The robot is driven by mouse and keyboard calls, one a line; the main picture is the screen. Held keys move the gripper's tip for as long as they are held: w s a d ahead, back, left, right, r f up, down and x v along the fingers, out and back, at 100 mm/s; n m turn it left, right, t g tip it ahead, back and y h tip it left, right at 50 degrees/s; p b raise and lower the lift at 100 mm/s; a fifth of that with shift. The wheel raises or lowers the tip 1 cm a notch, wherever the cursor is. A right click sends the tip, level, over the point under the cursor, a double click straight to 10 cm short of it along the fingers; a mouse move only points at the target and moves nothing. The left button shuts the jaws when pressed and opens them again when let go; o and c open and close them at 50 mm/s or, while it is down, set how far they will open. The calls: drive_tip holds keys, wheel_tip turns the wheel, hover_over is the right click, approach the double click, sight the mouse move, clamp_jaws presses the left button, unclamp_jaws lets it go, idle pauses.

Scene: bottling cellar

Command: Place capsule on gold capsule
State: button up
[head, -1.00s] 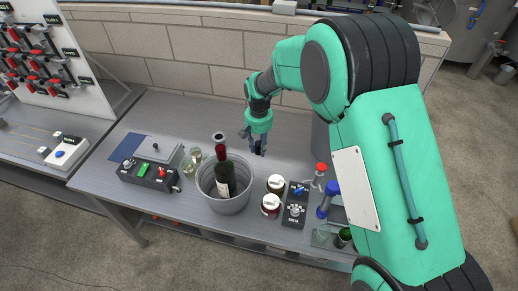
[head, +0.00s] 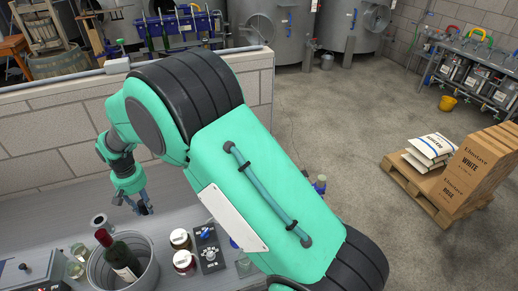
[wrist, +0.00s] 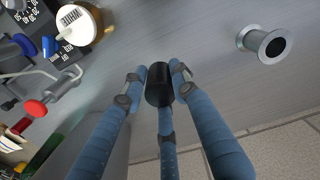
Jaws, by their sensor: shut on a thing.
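My gripper (head: 143,208) is above the grey bench, to the right of the metal bucket and close to the wall. In the wrist view, my gripper (wrist: 158,76) has its blue fingers closed around a small black capsule (wrist: 158,86). The capsule is a short dark cylinder, held clear of the fingers' bases near the tips. I cannot make out a gold capsule in either current view. A silver flanged spool (wrist: 264,43) with a dark opening stands on the bench to the right of my gripper in the wrist view; it also shows in the head view (head: 100,221).
A metal bucket (head: 146,278) holds a dark wine bottle (head: 120,258). Two lidded jars (head: 181,240) and a control box (head: 209,250) stand to its right. A block wall (head: 50,143) rises behind the bench. A pallet with cartons (head: 478,170) is far right.

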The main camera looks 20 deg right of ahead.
sight(142, 202)
wheel_tip(142, 202, up, 14)
drive_tip(key=w+d+r+m+p, duration=0.1)
drive_tip(key=w+d+m+p, duration=0.35)
drive_tip(key=w+d, duration=1.6)
drive_tip(key=w+d+f+m+p, duration=0.1)
drive_tip(key=w+d+m+p, duration=0.2)
drive_tip(key=d, duration=1.6)
drive_tip(key=w+d+m+p, duration=0.1)
drive_tip(key=w+d+p, duration=0.3)
drive_tip(key=d, duration=1.4)
wheel_tip(142, 202, down, 11)
drive_tip(key=shift+w+d+f+b, duration=0.2)
drive_tip(key=shift+w+d+b, duration=0.05)
drive_tip(key=shift+d+b, duration=0.1)
drive_tip(key=shift+n, duration=0.25)
drive_tip(key=shift+f, duration=3.05)
drive_tip(key=shift+f, duration=0.1)
